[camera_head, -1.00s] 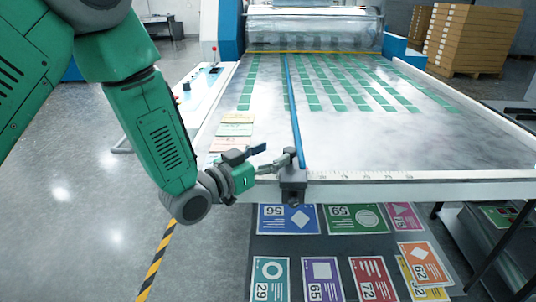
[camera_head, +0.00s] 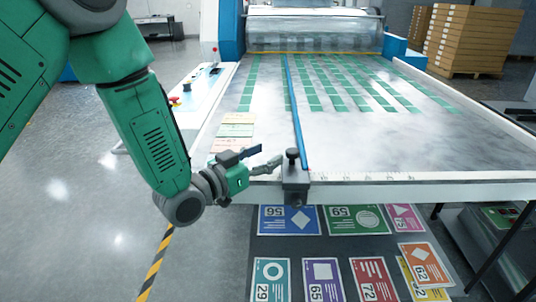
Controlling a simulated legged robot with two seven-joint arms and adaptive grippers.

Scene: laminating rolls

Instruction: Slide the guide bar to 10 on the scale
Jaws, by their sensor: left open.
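The guide bar (camera_head: 294,110) is a long blue strip running from the far end of the table to a dark clamp block (camera_head: 295,185) with a knob at the front edge. The scale (camera_head: 375,177) is a pale ruler strip along the front edge, to the right of the block; its numbers are too small to read. My left gripper (camera_head: 270,158) is open, just left of the block's knob, with a small gap between them. One finger points toward the knob and the other sits higher. My right gripper is not in view.
The laminating table (camera_head: 430,150) carries rows of green rectangles and a few pale cards (camera_head: 235,131) at left. Numbered colored cards (camera_head: 355,219) lie on a dark mat below the front edge. Stacked boxes (camera_head: 473,38) stand at the back right.

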